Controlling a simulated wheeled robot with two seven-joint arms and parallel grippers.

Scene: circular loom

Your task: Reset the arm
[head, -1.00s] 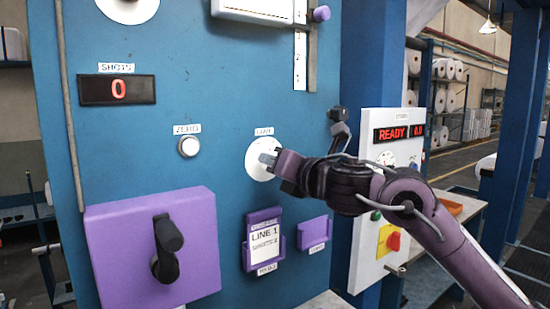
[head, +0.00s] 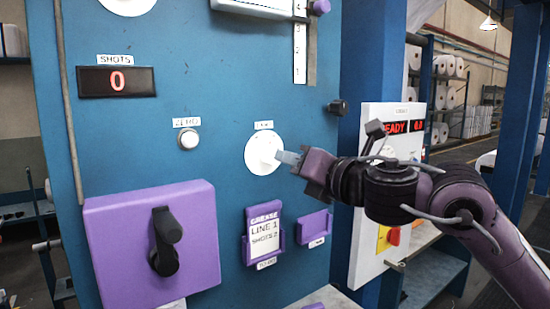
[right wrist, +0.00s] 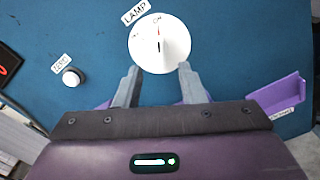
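My right gripper (head: 288,158) is in front of the blue panel, just right of the white round lamp dial (head: 262,153). In the right wrist view its two grey fingers (right wrist: 157,84) are apart with nothing between them. The lamp dial (right wrist: 160,43) lies just beyond the fingertips, with its pointer toward the ON mark. My right arm (head: 400,190) reaches in from the lower right. My left gripper is not in view.
The panel holds a shots display (head: 117,81) reading 0, a zero button (head: 188,139), a purple box with a black lever (head: 165,240), and a card holder (head: 264,236) reading LINE 1. A white control box (head: 375,225) stands behind my right arm.

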